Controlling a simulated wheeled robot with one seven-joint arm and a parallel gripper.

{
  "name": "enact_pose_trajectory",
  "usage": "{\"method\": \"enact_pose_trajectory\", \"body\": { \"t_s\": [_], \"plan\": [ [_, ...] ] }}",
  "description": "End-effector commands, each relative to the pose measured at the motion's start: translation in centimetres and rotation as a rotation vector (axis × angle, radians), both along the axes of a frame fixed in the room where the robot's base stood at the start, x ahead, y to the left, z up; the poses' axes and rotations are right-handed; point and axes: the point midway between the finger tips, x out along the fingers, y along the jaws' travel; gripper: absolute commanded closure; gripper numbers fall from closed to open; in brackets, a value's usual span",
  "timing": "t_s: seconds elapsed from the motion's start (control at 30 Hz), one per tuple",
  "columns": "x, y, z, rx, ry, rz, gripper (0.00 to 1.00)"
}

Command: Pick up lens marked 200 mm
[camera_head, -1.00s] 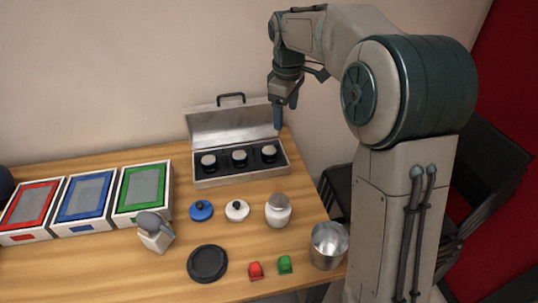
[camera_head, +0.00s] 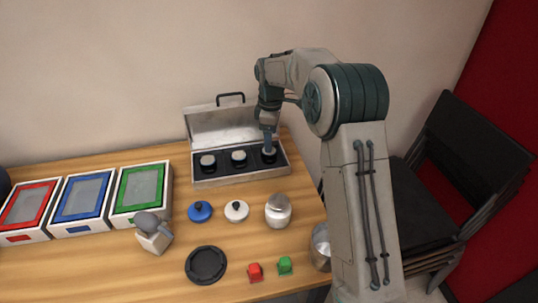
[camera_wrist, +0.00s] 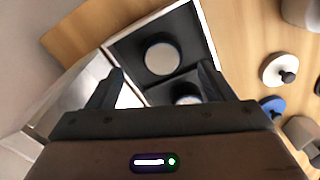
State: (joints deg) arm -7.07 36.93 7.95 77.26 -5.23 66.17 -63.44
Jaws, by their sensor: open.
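An open metal case (camera_head: 238,179) on the wooden table holds three black lenses with pale tops in a row: a left lens (camera_head: 208,162), a middle lens (camera_head: 239,158) and a right lens (camera_head: 270,155). No mark is readable, so I cannot tell which is 200 mm. My gripper (camera_head: 268,146) is at the right lens, partly covering it. In the wrist view, my open gripper (camera_wrist: 161,75) has its fingers apart, with the right lens (camera_wrist: 161,58) just beyond the gap. The middle lens (camera_wrist: 187,100) shows partly behind the gripper body.
The raised case lid (camera_head: 225,122) stands behind the lenses. In front are a blue knobbed lid (camera_head: 200,211), a white knobbed lid (camera_head: 236,211) and a jar (camera_head: 278,211). Red, blue and green trays are at left. A metal cup (camera_head: 320,248) is partly hidden by my arm.

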Motion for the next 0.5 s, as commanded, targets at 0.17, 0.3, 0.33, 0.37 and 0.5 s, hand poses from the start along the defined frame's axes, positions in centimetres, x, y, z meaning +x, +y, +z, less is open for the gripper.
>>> {"method": "enact_pose_trajectory", "body": {
  "t_s": [0.17, 0.3, 0.33, 0.37, 0.5],
  "plan": [
    [-0.1, 0.1, -1.2, -0.001, 0.002, 0.0, 0.25],
    [-0.3, 0.5, -3.2, 0.0, 0.004, 0.001, 0.25],
    [-0.3, 0.6, -3.7, 0.0, 0.004, 0.001, 0.25],
    [-0.3, 0.6, -4.2, 0.0, 0.004, -0.001, 0.25],
    [-0.2, 0.5, -5.5, 0.0, 0.001, -0.001, 0.25]
  ]
}}
